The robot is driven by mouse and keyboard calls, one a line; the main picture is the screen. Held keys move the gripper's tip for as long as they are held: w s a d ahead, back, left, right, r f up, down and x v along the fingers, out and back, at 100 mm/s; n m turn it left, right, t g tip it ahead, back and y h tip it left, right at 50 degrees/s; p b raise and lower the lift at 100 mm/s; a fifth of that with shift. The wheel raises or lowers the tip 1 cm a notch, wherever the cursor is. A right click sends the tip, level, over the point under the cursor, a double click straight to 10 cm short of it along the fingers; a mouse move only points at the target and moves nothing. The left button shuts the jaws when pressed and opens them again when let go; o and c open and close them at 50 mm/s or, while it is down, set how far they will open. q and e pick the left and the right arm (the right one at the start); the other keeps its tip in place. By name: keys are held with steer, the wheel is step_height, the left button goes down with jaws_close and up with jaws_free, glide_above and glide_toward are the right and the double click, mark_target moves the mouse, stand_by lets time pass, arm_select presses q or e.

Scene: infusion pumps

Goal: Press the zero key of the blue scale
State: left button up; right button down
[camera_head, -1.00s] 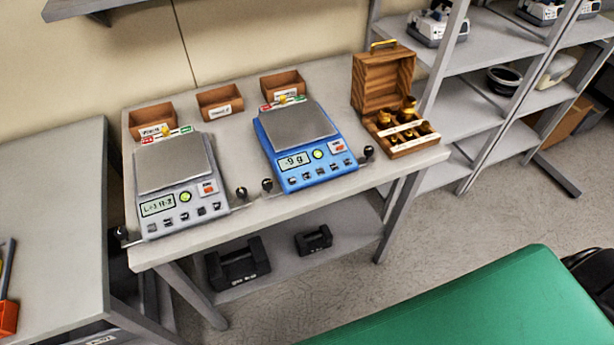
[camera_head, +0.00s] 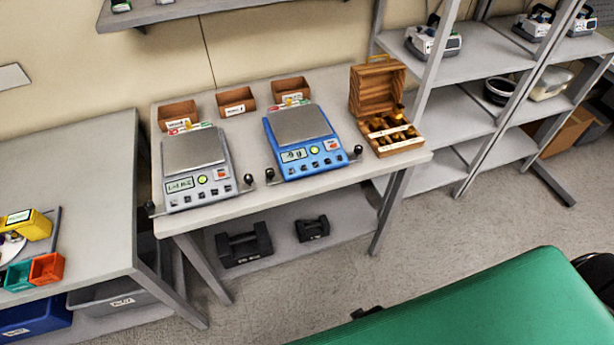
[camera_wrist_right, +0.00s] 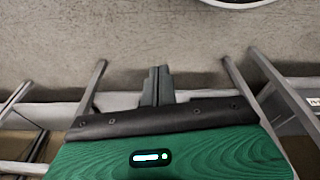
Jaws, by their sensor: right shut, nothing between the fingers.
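The blue scale (camera_head: 298,140) stands on the grey table (camera_head: 245,195), with a grey weighing plate, a lit display, a round yellow-green button, a red-and-white key and a row of small dark keys on its front panel. The key labels are too small to read, so I cannot tell which is the zero key. In the right wrist view, my right gripper (camera_wrist_right: 157,85) is shut and empty, with bare floor beyond its fingertips. The blue scale is not in that view. My left gripper is in neither view.
A grey scale (camera_head: 195,170) stands left of the blue one. Small brown bins (camera_head: 237,101) line the table's back. An open wooden weight box (camera_head: 388,110) stands to the right. Black weights (camera_head: 243,245) lie on the lower shelf. Floor (camera_head: 310,290) shows in front.

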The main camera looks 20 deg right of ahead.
mark_target(308, 173)
steer(key=w+a+r+m+t+p, duration=0.1)
steer(key=w+r+p, duration=0.2)
steer(key=r, duration=0.8)
steer(key=w+a+r+t+y+p, duration=0.1)
steer(key=w+r+p, duration=0.2)
steer(key=r, duration=0.8)
steer(key=w+a+r+m+p, duration=0.1)
steer(key=w+r+p, duration=0.2)
steer(key=r, duration=0.8)
steer(key=w+a+r+m+t+y+p, duration=0.1)
steer(key=w+a+r+m+y, duration=0.2)
steer(key=w, duration=0.4)
steer(key=w+a+r+m+t+y, duration=0.1)
steer(key=w+a+r+m+t, duration=0.1)
steer(key=w+m, duration=0.4)
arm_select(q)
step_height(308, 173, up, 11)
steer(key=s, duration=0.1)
arm_select(e)
steer(key=w+d+r+m+t, duration=0.1)
steer(key=w+m, duration=0.3)
steer(key=w, duration=0.4)
steer(key=w+d+r+m+t+y, duration=0.1)
steer(key=w+d+m, duration=0.3)
steer(key=w, duration=0.3)
steer(key=shift+w+r+m+y, duration=0.3)
steer(key=shift+w+r, duration=0.05)
steer(key=shift+r, duration=0.05)
